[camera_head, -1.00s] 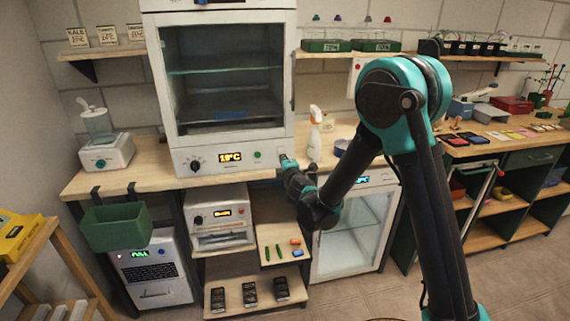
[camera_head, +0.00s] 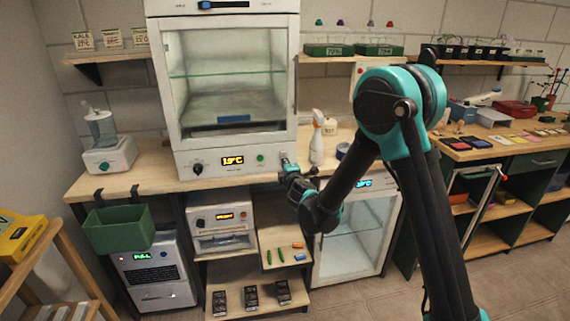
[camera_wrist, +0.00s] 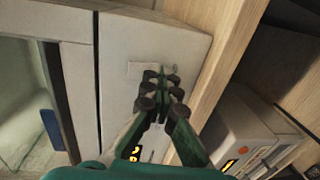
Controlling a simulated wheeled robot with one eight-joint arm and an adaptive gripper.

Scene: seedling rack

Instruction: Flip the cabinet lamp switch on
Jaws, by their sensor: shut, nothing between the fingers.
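The white cabinet (camera_head: 165,90) with a glass front stands on the bench, and its inside is brightly lit. Its lower front panel (camera_head: 215,169) holds a black knob, a lit orange display and a green button. My gripper (camera_head: 285,162) is at the right end of that panel. In the wrist view my gripper (camera_wrist: 162,74) is shut and empty, its fingertips in front of the panel. A small pale plate (camera_wrist: 138,70) shows beside the fingertips. The switch lever itself is not clearly visible; the fingers cover that spot.
A spray bottle (camera_head: 317,143) stands on the bench just right of my gripper. A smaller white appliance (camera_head: 222,215) and a glass-door fridge (camera_head: 352,235) stand below. A green bin (camera_head: 118,232) hangs at the bench's left front.

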